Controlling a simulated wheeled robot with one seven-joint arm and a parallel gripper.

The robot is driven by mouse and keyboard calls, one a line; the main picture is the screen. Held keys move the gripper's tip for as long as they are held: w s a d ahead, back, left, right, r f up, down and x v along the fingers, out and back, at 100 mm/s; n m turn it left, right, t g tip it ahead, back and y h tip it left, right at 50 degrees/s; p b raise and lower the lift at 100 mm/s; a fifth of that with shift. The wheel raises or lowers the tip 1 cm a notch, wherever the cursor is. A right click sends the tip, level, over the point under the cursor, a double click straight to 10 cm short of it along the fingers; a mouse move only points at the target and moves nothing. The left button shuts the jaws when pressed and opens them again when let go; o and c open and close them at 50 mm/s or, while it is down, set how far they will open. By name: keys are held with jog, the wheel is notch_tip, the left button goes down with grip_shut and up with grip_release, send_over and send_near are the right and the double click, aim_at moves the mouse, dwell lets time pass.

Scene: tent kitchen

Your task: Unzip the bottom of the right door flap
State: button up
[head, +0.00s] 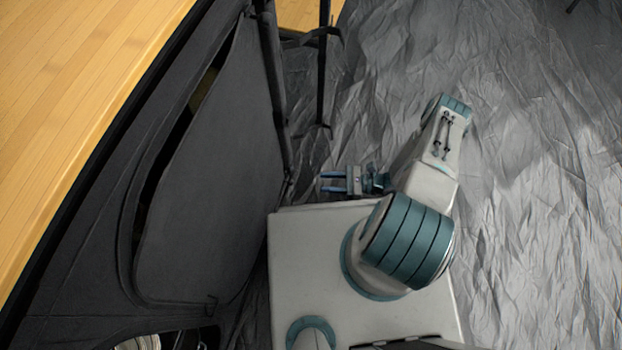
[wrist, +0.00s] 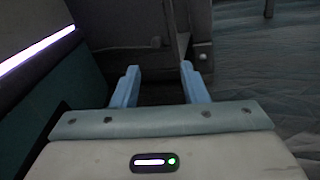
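The dark grey door flap (head: 215,175) fills the left-middle of the head view. Its curved edge has a seam around it, and a dark gap shows along its left side. A small dark hook-like piece (head: 211,304), perhaps a zip pull, sits at its lower right corner; it is too small to tell. My gripper (head: 328,182) has two blue fingers pointing left toward the flap, spread apart and empty, to the right of the flap and clear of it. In the wrist view my gripper (wrist: 158,72) is also open, with a grey panel (wrist: 115,20) beyond the fingertips.
A dark upright pole (head: 323,75) stands beyond my gripper. Crumpled grey ground sheet (head: 540,200) spreads to the right with free room. In the wrist view a grey post (wrist: 201,45) stands behind the right finger.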

jog(key=shift+s+d, duration=0.15)
jog(key=shift+d, duration=0.85)
jog(key=shift+s+d, duration=0.1)
jog(key=shift+d, duration=0.85)
